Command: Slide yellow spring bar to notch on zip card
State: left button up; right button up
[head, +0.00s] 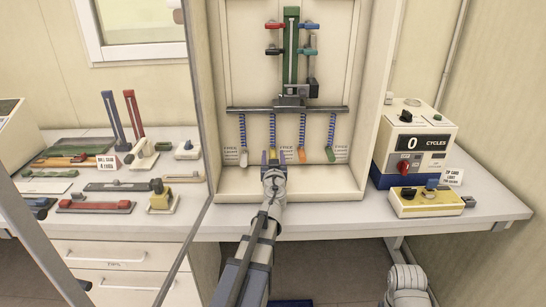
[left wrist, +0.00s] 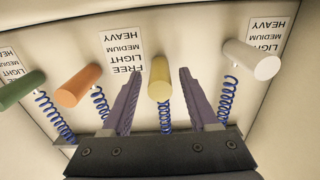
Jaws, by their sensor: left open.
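The yellow spring bar (left wrist: 159,78) is a short cylinder at the end of a blue coil spring (head: 272,130) in the white cabinet. In the left wrist view it stands between the two purple fingers of my left gripper (left wrist: 158,98), with a gap on each side. In the head view my left gripper (head: 272,158) is in front of the bar and mostly hides it. A scale card (left wrist: 124,52) beside the bar reads FREE, LIGHT, MEDIUM, HEAVY, upside down in the wrist view. The zip card (head: 452,177) stands at the right and seems to read LIGHT.
Orange (left wrist: 79,86), white (left wrist: 252,60) and green (left wrist: 20,89) spring bars hang on either side. A grey rail (head: 300,109) crosses above the springs. A cycle counter (head: 416,142) reading 0 and a yellow box (head: 430,205) stand right of the cabinet.

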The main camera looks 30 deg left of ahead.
pick_arm(q)
grip_shut()
dwell(0.5)
dwell(1.0)
